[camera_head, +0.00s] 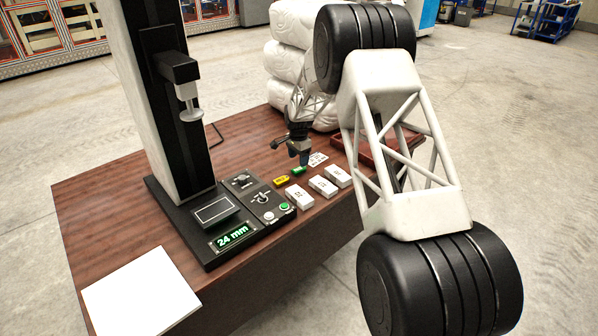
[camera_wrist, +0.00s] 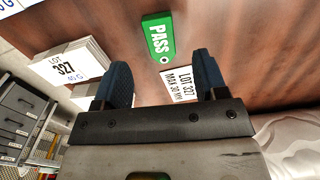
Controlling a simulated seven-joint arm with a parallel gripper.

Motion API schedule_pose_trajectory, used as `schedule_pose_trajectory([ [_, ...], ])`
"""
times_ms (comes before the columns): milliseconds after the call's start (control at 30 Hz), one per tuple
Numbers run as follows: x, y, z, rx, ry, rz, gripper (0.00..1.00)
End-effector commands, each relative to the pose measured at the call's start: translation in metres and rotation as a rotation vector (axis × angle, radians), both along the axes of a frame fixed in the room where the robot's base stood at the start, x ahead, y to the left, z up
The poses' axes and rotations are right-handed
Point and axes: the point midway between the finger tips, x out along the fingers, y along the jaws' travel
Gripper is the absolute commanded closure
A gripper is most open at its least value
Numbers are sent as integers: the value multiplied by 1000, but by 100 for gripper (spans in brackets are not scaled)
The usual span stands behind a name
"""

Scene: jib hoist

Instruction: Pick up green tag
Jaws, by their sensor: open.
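The green tag (camera_wrist: 158,37), printed PASS, lies flat on the wooden table in the wrist view, with a small hole at its lower end. In the head view the green tag (camera_head: 298,171) is small, just beside my gripper. My gripper (camera_wrist: 162,72) is open, its two blue fingers apart and nothing between them. The tag lies a little beyond the fingertips in the wrist view, roughly in line with the gap. In the head view my gripper (camera_head: 303,160) hangs over the table near the tag; its exact height is hard to tell.
A yellow tag (camera_head: 281,181) lies left of the green one. White LOT blocks (camera_head: 324,186) stand in front, and a white printed card (camera_wrist: 180,86) is by my right finger. A test stand with a 24 mm display (camera_head: 232,236) stands left. Wrapped white sacks (camera_head: 290,65) are behind.

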Motion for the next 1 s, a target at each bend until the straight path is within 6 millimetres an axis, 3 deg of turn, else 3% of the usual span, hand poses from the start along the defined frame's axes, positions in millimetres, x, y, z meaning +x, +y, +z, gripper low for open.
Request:
schedule_pose_trajectory([
  [367, 0, 0, -3, 0, 0, 0, 34],
  [800, 1, 0, -45, 0, 0, 0, 34],
  [1000, 1, 0, -52, 0, 0, 0, 34],
])
